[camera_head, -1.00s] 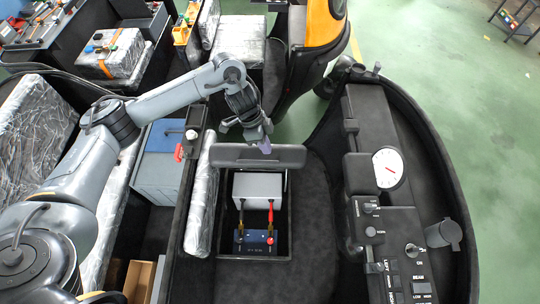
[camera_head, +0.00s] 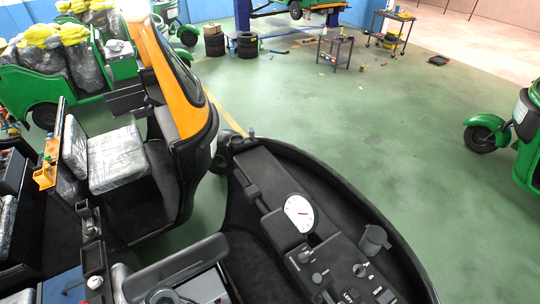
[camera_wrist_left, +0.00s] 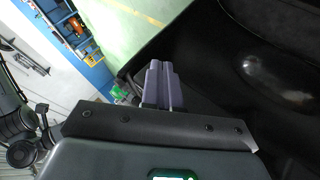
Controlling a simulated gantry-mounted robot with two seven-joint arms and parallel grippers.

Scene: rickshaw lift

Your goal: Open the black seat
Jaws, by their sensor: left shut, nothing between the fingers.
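The rest of the compartment is out of frame. My left gripper (camera_wrist_left: 161,84) shows in the left wrist view, its purple fingers closed together with nothing between them. A dark surface lies to their right; I cannot tell which part of the vehicle it is. My right gripper is in neither view.
A plastic-wrapped seat (camera_head: 118,158) is at left. Green floor beyond is open, with a small cart (camera_head: 341,50) far off.

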